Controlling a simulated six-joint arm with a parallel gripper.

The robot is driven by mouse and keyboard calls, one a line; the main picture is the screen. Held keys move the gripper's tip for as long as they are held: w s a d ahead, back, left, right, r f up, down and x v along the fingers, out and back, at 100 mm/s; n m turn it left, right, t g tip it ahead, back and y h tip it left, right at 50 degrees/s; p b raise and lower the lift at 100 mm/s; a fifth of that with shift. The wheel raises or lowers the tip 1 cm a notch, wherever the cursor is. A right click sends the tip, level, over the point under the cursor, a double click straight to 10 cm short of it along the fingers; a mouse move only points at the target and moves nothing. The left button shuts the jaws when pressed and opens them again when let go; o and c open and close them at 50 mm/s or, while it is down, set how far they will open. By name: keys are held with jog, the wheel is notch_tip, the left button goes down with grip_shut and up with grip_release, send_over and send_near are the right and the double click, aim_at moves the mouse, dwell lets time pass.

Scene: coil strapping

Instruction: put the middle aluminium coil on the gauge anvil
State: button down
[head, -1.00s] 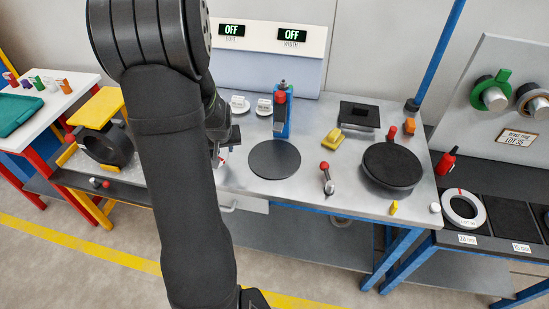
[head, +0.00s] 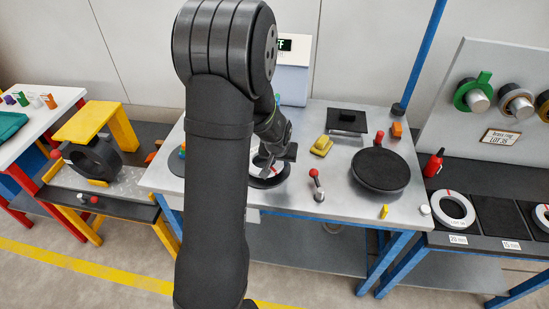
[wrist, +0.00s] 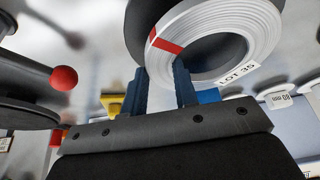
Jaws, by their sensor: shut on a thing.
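My gripper (wrist: 160,86) is shut on a pale aluminium coil (wrist: 237,62) with a red mark and a "LOT 35" label. The two fingers grip its near rim. In the head view the coil (head: 257,164) shows partly behind my arm, over the round dark plate (head: 268,184) on the metal bench. I take this plate for the gauge anvil. Whether the coil touches it or hangs just above, I cannot tell. My arm hides much of both, and most of the gauge behind. On the right rack the middle slot (head: 500,219) is empty.
A red-knobbed lever (head: 315,180) stands right of the plate. A black turntable (head: 381,169), a yellow block (head: 321,146) and a black square plate (head: 347,119) stand further right. Coils lie in the left (head: 455,211) and right (head: 541,218) rack slots.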

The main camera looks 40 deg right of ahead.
jog(key=shift+f, duration=0.9)
jog(key=shift+f, duration=0.1)
jog(key=c, duration=1.1)
grip_release()
jog(key=shift+c, duration=0.2)
jog(key=shift+r, duration=0.5)
jog(key=v, duration=1.1)
jog(key=shift+a, duration=0.15)
jog(key=shift+s, duration=0.1)
